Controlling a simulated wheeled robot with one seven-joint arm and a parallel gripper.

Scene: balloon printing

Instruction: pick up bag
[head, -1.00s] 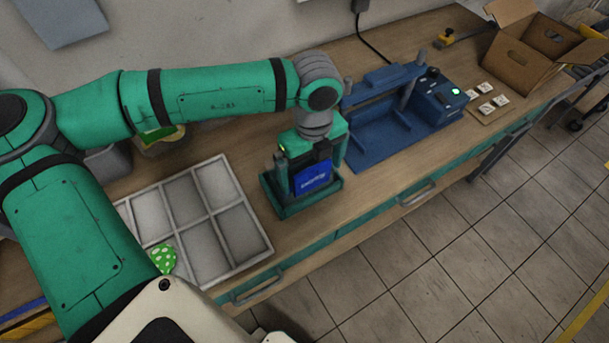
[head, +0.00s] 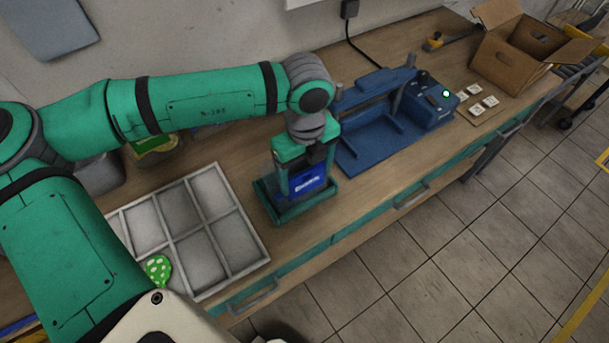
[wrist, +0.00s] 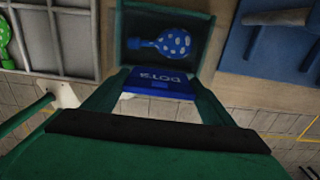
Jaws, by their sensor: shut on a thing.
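The bag (head: 307,182) is a small blue packet with white lettering. It also shows in the wrist view (wrist: 158,83), between my two green fingers. My gripper (head: 306,174) is shut on it and points down over a green-rimmed tray (head: 300,211). In the wrist view the tray (wrist: 124,40) lies beyond the bag, with a blue white-dotted balloon (wrist: 168,43) on its dark floor. In the head view the bag overlaps the tray; I cannot tell the exact gap between them. The gripper hides part of the tray there.
A grey divided tray (head: 172,231) is at left, with a green dotted balloon (head: 158,270) at its near side. A blue press (head: 385,125) stands to the right. White tiles (head: 475,104) and an open cardboard box (head: 515,55) are farther right.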

